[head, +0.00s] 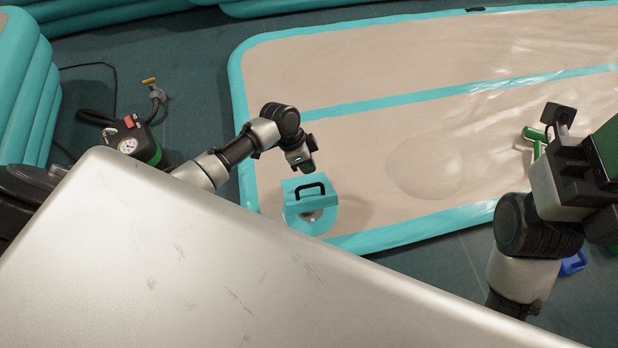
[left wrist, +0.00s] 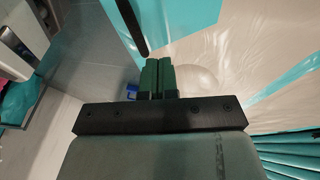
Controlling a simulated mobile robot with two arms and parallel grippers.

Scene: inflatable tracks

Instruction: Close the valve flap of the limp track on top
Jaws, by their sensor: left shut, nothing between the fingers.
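The limp track on top (head: 330,75) is beige with a teal border and stripe, and its surface is wrinkled. Its teal valve flap (head: 291,187) with a black handle (head: 311,186) stands raised at the near left corner, over a round teal valve patch (head: 320,225). My left gripper (head: 306,168) is just above the flap; I cannot tell whether it touches. In the left wrist view the green fingers (left wrist: 158,75) are shut with nothing between them. A teal surface (left wrist: 190,22) and a black bar (left wrist: 130,28), likely flap and handle, are close beyond them. My right gripper (head: 603,158) is partly cut off at the right edge.
A pump with a gauge (head: 128,143) and hose is on the floor at the left. Teal inflated tracks (head: 28,95) are stacked at the far left. A green handled thing (head: 535,140) and a blue thing (head: 573,263) are near my right arm. A silver surface (head: 180,260) fills the foreground.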

